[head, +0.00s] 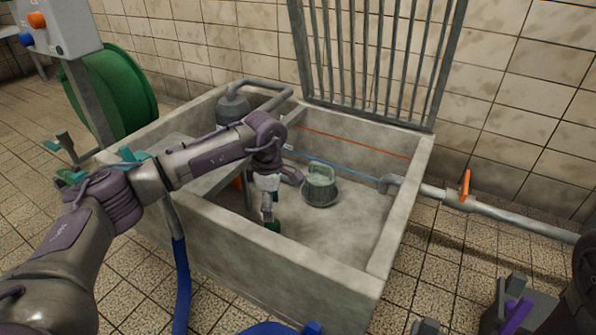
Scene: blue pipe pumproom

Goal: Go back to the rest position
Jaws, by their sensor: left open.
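My left arm comes in from the left, crosses the near-left wall of the concrete basin (290,262) and bends down inside it. My left gripper (270,214) points down, open, low over the basin floor; I see nothing between its fingers. It is seen from behind and is small, so its exact gap to the floor is unclear. A green round fitting with a handle (320,184) sits on the basin floor to the right of the gripper, apart from it.
A metal grate (375,60) stands upright at the basin's back. A grey pump (232,108) is in the far-left corner. A pipe with an orange valve lever (464,186) runs out at right. A green reel (120,90) and control box (62,25) stand at left.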

